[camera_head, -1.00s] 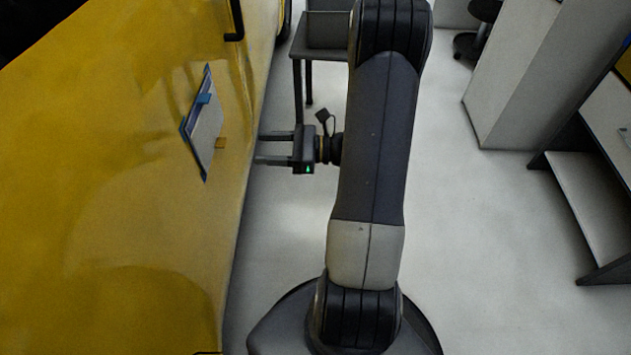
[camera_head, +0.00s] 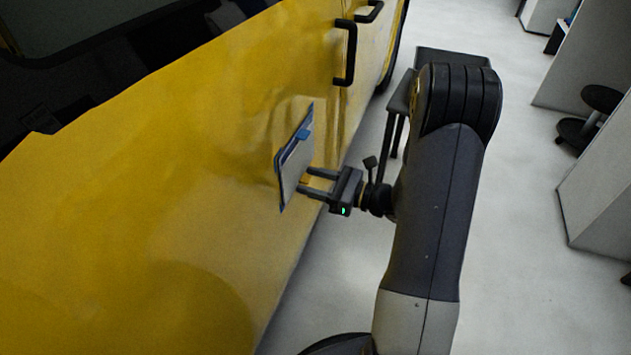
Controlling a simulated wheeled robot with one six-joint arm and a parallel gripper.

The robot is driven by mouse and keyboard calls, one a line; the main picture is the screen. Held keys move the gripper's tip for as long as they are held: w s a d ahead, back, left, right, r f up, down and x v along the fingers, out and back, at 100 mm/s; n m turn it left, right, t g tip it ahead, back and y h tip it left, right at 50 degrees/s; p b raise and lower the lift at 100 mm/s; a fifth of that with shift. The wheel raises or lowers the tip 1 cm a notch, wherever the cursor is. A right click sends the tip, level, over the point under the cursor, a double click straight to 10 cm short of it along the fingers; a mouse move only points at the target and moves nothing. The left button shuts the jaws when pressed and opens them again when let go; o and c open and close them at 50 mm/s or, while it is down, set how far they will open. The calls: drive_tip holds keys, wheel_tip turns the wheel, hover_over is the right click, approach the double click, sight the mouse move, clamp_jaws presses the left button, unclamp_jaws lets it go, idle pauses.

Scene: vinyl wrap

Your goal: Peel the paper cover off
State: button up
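The paper cover (camera_head: 294,165) is a light grey sheet with a dark blue edge on the side of the yellow vehicle (camera_head: 160,190). A blue tab (camera_head: 303,135) sits on its upper part. A small orange-yellow tab (camera_head: 305,178) shows at its right edge, partly hidden by my gripper. My gripper (camera_head: 303,181) points left at this right edge. Its two fingers are apart, one above the other in the picture, with the tab near their tips. I cannot tell whether the fingertips touch the sheet or the tab.
Black door handles (camera_head: 346,52) stick out from the vehicle above the sheet. A dark table (camera_head: 402,95) stands behind my arm. A black stool (camera_head: 590,115) and grey cabinets (camera_head: 600,190) are at the right. The pale floor (camera_head: 530,290) is clear between.

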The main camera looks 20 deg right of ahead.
clamp_jaws()
idle(0.6)
drive_tip(key=shift+s+d, duration=0.35)
drive_tip(key=shift+d, duration=0.15)
idle(0.4)
drive_tip(key=v, duration=0.7)
idle(0.9)
drive_tip(key=shift+s, duration=0.1)
idle(0.4)
